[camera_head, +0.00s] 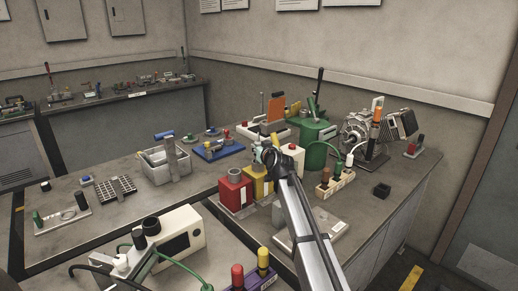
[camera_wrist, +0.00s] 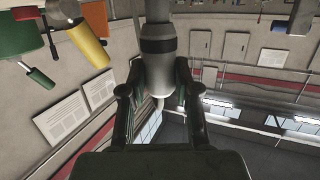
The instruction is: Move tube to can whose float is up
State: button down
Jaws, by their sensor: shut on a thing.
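My gripper (camera_wrist: 160,82) is shut on a grey tube (camera_wrist: 158,45) with a dark band, which sits between its fingers in the wrist view. In the head view my gripper (camera_head: 264,157) is above and partly in front of a yellow can (camera_head: 261,188); the tube is hard to make out there. A red can (camera_head: 235,196) with a grey cylindrical top stands just left of the yellow can. A white can (camera_head: 293,155) with a red top stands behind my arm to the right. The float heights are too small to tell, and my arm hides part of the cans.
A green canister (camera_head: 314,131) stands behind. A grey bin (camera_head: 165,165) and a blue tray (camera_head: 218,150) are to the left. A beige socket block (camera_head: 334,182) with cables and a motor (camera_head: 357,128) are to the right.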

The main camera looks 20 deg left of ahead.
jog(key=shift+f+b, duration=0.1)
jog(key=shift+b, duration=0.2)
dwell(0.4)
jog(key=c, duration=1.2)
grip_release()
jog(key=shift+o, duration=0.2)
jog(key=o, duration=0.6)
jog(key=shift+c, duration=0.2)
jog(key=shift+s+d, duration=0.1)
